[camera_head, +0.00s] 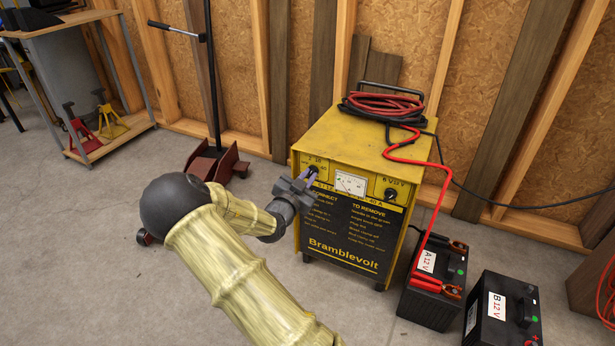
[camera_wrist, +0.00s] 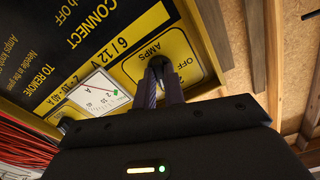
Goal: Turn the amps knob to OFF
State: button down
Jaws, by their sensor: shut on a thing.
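The yellow Bramblevolt charger (camera_head: 325,146) stands on the floor against the wall. Its amps knob (camera_head: 314,169) is black and sits at the upper left of the front panel, left of the meter (camera_head: 350,183). In the wrist view the amps knob (camera_wrist: 157,64) is between my fingertips, beside the printed words AMPS and OFF. My gripper (camera_head: 308,177) is shut on the knob; it also shows in the wrist view (camera_wrist: 158,76). The fingers hide part of the knob, so I cannot tell its exact setting.
A second knob (camera_head: 390,194), marked 6 V and 12 V, is at the panel's right. Red cable (camera_head: 385,104) lies coiled on top and runs down to battery A (camera_head: 433,285). Battery B (camera_head: 503,310) stands at the right.

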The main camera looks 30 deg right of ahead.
jog(key=shift+r+p, duration=0.15)
jog(key=shift+p, duration=0.15)
jog(key=shift+r+n+p, duration=0.15)
jog(key=shift+n+p, duration=0.55)
jog(key=shift+p, duration=0.15)
jog(key=n+p, duration=0.3)
jog(key=p, duration=0.1)
jog(key=n+p, duration=0.5)
jog(key=shift+n, duration=0.4)
jog(key=n+p, duration=0.2)
jog(key=n, duration=0.1)
jog(key=shift+n, duration=0.3)
jog(key=shift+f+n+p, duration=0.2)
jog(key=shift+n+p, duration=0.35)
jog(key=shift+n, duration=1.35)
jog(key=shift+w, duration=0.1)
